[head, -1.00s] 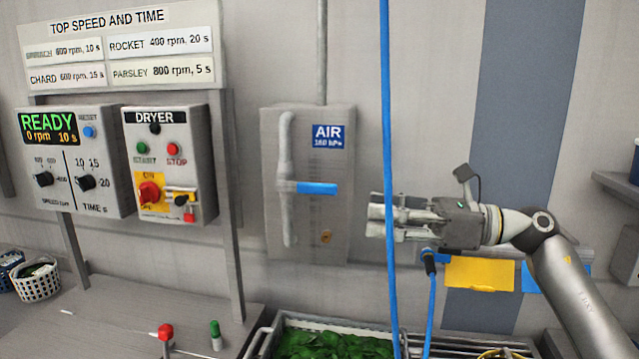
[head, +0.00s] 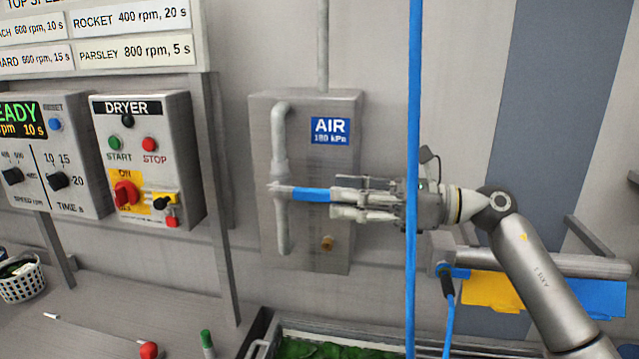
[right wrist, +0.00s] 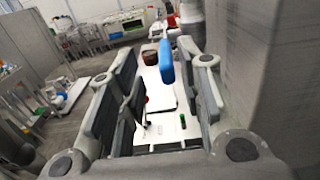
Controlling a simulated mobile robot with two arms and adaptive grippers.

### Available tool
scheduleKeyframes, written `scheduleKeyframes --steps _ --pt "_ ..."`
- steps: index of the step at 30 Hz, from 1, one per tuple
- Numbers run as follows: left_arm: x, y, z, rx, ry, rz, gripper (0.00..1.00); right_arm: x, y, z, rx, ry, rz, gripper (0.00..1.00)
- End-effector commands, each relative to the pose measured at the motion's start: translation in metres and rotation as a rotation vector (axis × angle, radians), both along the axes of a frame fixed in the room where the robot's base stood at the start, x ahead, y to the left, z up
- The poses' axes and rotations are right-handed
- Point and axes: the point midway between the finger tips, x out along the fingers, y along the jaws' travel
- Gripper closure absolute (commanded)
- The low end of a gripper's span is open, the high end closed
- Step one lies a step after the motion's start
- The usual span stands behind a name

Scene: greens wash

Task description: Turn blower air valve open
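The air valve has a blue lever handle (head: 312,194) that lies horizontally, pointing right, across the vertical grey pipe (head: 281,165) on the AIR panel (head: 345,240). My right gripper (head: 338,201) comes in from the right, with its fingertips at the lever's free right end. In the right wrist view the blue lever (right wrist: 167,62) shows between the fingertips of my right gripper (right wrist: 166,75), closer to the right-hand finger. The fingers are apart; I cannot tell whether either touches the lever. My left gripper is not in view.
A blue hose (head: 413,110) hangs in front of my right gripper. The dryer control box (head: 180,110) is on the left, past a grey post (head: 215,180). A crate of greens (head: 310,348) stands below. A yellow card (head: 490,290) is below my right arm.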

Motion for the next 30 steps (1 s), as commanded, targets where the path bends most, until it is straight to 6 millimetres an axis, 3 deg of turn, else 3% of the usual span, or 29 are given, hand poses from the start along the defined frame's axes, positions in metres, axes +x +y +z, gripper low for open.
scheduleKeyframes --steps 4,9,14,20,28,30 --pt "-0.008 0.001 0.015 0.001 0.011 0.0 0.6 0.005 0.026 0.003 0.002 0.004 0.001 0.66" --pt "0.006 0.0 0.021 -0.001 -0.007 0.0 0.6 0.009 0.044 0.001 0.002 0.004 0.0 0.66" --pt "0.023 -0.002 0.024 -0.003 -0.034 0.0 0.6 0.01 0.048 -0.001 0.0 0.003 -0.002 0.66" --pt "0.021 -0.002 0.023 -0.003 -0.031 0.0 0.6 0.01 0.048 -0.001 0.0 0.003 -0.002 0.66" --pt "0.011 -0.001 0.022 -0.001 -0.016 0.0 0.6 0.01 0.048 -0.001 0.0 0.002 -0.002 0.99" --pt "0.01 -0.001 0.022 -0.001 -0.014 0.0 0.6 0.01 0.048 -0.001 0.0 0.002 -0.002 1.0"
